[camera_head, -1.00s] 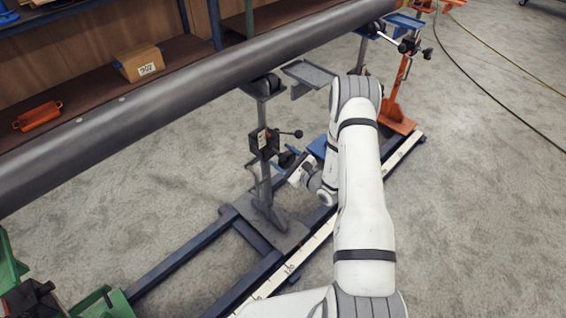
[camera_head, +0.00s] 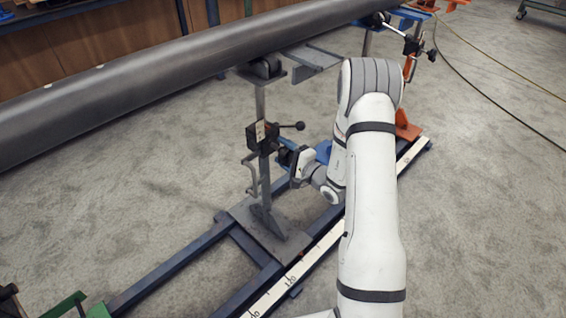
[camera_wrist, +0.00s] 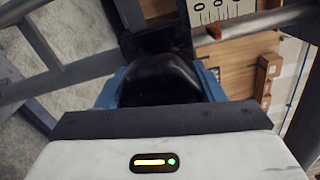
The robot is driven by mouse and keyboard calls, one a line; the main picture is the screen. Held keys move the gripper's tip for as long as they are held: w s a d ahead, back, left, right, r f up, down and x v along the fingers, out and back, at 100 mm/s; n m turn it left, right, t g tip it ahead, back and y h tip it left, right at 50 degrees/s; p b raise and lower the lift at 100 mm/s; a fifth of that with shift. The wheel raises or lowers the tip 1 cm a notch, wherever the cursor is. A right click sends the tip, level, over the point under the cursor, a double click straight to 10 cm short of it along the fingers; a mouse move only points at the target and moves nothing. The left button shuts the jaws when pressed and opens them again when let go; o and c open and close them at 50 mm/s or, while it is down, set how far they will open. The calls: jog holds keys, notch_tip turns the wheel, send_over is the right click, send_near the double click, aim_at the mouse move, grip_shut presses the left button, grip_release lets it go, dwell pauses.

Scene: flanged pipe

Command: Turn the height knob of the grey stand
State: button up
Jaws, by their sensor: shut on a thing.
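The grey stand (camera_head: 262,190) stands upright on the blue rail frame, with a roller head under the large pipe. Its black clamp block has a lever with a ball end (camera_head: 298,126) on the upper right. The black height knob is on the block's lower right, mostly covered by my gripper (camera_head: 287,160) in the head view. In the wrist view the dark knob (camera_wrist: 160,78) sits between the blue fingers of my gripper (camera_wrist: 160,92), which is shut on it. The fingertips are partly hidden behind the knob.
The long grey pipe (camera_head: 150,80) runs above the stand. A scale strip (camera_head: 325,245) lies along the blue rail (camera_head: 175,262). An orange stand (camera_head: 405,125) is farther right. Bare floor (camera_head: 480,220) lies to the right.

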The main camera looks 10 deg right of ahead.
aim_at(290, 158)
jog(key=n+b, duration=0.2)
jog(key=b, duration=0.1)
jog(key=n+b, duration=0.2)
jog(key=b, duration=0.1)
jog(key=shift+f, duration=0.4)
jog(key=n+b, duration=0.1)
jog(key=b, duration=0.1)
jog(key=shift+r+n+b, duration=0.15)
jog(key=shift+n+b, duration=0.25)
jog(key=shift+r, duration=0.1)
jog(key=o, duration=1)
jog(key=shift+p+v, duration=0.6)
jog(key=shift+v, duration=3.3)
